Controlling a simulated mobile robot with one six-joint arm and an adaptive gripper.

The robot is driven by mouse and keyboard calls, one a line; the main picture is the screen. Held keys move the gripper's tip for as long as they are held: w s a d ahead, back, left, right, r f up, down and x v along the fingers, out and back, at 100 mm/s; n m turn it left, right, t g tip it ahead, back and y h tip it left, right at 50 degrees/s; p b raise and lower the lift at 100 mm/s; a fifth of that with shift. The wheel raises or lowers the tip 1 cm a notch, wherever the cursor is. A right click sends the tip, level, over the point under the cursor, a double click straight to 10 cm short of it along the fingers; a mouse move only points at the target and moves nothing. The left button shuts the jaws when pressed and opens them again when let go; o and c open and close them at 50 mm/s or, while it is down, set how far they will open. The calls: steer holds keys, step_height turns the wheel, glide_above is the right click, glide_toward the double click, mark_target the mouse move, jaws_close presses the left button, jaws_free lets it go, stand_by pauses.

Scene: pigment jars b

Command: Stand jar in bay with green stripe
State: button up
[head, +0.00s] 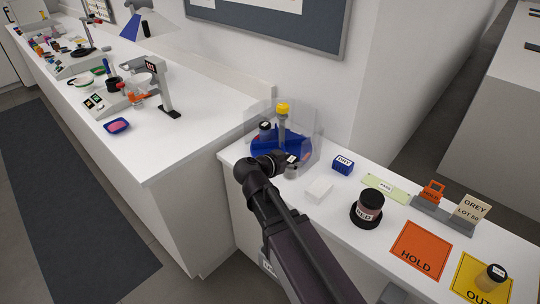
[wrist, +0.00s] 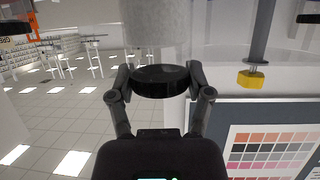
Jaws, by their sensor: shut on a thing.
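My gripper (head: 281,161) is shut on the dark lid of a jar (head: 290,171) with a grey body, at the front right of the blue stand. In the wrist view my gripper (wrist: 160,80) has its two fingers on either side of the black lid, and the pale grey jar body (wrist: 155,22) extends beyond it. The blue stand (head: 262,148) has a central post with a yellow knob (head: 283,108) and clear panels. Another dark-lidded jar (head: 265,130) stands at its back left. No green stripe can be made out, and my arm hides part of the stand's front.
A white block (head: 319,190), a blue box (head: 343,165) and a red-labelled jar (head: 368,206) on a black base stand to the right. Beyond are an orange HOLD mat (head: 421,250) and a yellow mat (head: 468,277) bearing a jar (head: 490,278). A wall rises behind the stand.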

steer(key=shift+s+a+r, duration=0.1)
steer(key=shift+s+a, duration=0.05)
steer(key=shift+a, duration=0.35)
steer(key=shift+s+a+r, duration=0.1)
steer(key=shift+s+a, duration=0.05)
steer(key=shift+a, duration=0.35)
steer(key=shift+w, duration=0.1)
steer(key=w+a+f+b, duration=0.1)
steer(key=w+a, duration=0.4)
steer(key=w, duration=0.8)
steer(key=shift+w+f, duration=0.2)
steer(key=shift+w, duration=0.1)
steer(key=shift+w+a+f+b, duration=0.1)
steer(key=shift+w+f+b, duration=0.1)
steer(key=shift+f+b, duration=0.45)
steer(key=shift+w+a+f+b, duration=0.1)
steer(key=shift+w+f+b, duration=0.1)
steer(key=shift+f+b, duration=0.45)
steer(key=shift+w+a+f+b, duration=0.1)
steer(key=shift+w+f+b, duration=0.1)
steer(key=shift+f+b, duration=0.4)
steer(key=o, duration=1.2)
